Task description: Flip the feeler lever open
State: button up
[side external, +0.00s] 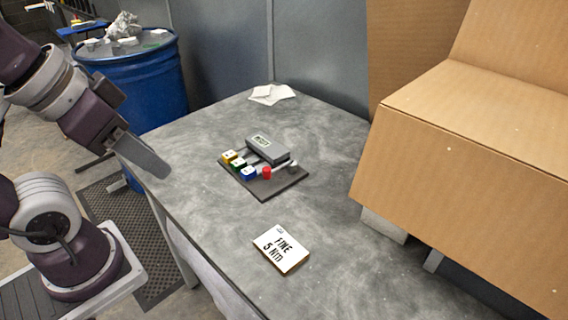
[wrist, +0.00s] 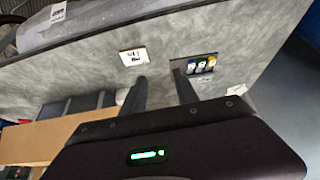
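A small device on a dark base plate (side external: 268,187) lies on the grey table. It has a grey labelled box (side external: 267,149), and yellow (side external: 229,156), green (side external: 238,165) and blue (side external: 248,174) blocks on its left side. A red knob (side external: 266,172) and a pale rounded end (side external: 291,165) are at its front right. I cannot tell which part is the feeler lever. In the wrist view the coloured blocks (wrist: 201,65) show beyond my fingers. My gripper (wrist: 160,75) is open and empty. In the side view my gripper (side external: 150,160) is at the table's left edge, apart from the device.
A white card (side external: 281,252) reading "FINE 5 Nm" lies near the front edge of the table (side external: 330,200). White papers (side external: 272,94) lie at the back. A large cardboard box (side external: 470,130) stands at the right. A blue drum (side external: 140,80) stands behind my arm.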

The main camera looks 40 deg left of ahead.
jog(key=shift+w, duration=0.15)
jog(key=c, duration=0.3)
jog(key=w+n, duration=0.2)
jog(key=w+a+r+n+g, duration=0.1)
jog(key=w+n, duration=0.1)
jog(key=w, duration=0.1)
jog(key=w+n+g+h, duration=0.1)
jog(key=w+n, duration=0.1)
jog(key=w, duration=0.1)
jog(key=shift+w+a+r, duration=0.1)
jog(key=shift+a+r, duration=0.05)
jog(key=shift+a, duration=0.2)
grip_shut()
jog(key=w+a+f+n+g+h, duration=0.2)
jog(key=w+a+f+n+h, duration=0.1)
jog(key=w+a+f+n, duration=1)
jog(key=w+a+n, duration=0.1)
jog(key=w+a, duration=0.1)
jog(key=w, duration=0.1)
jog(key=shift+w+g, duration=0.3)
jog(key=shift+g, duration=0.1)
jog(key=shift+d, duration=0.1)
